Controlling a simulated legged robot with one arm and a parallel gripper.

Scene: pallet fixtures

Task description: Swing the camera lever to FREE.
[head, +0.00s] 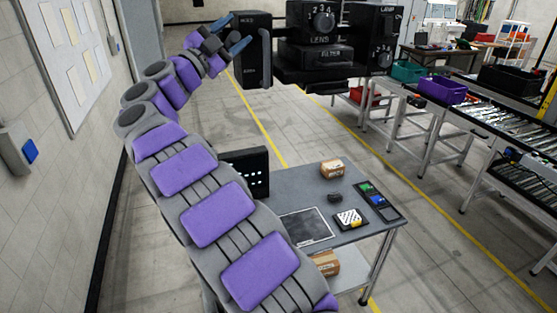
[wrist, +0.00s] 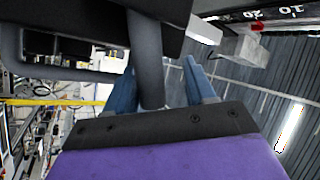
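The black camera unit (head: 325,48) hangs at the top of the head view, with numbered dials and labels on its front. A grey vertical lever bar (head: 266,58) stands at its left box; the small lettering there is too small to read. My gripper (head: 241,27) is just left of the lever, its two blue fingers spread. In the wrist view, the lever bar (wrist: 149,55) comes down between the fingers of my gripper (wrist: 160,66). A gap shows between the bar and the right finger; whether the left finger touches the bar cannot be told.
A grey table (head: 340,240) below holds small boxes, a dark pad and a small black screen (head: 245,172). A conveyor (head: 480,115) with coloured bins runs along the right. A wall with a board (head: 75,60) is close on the left.

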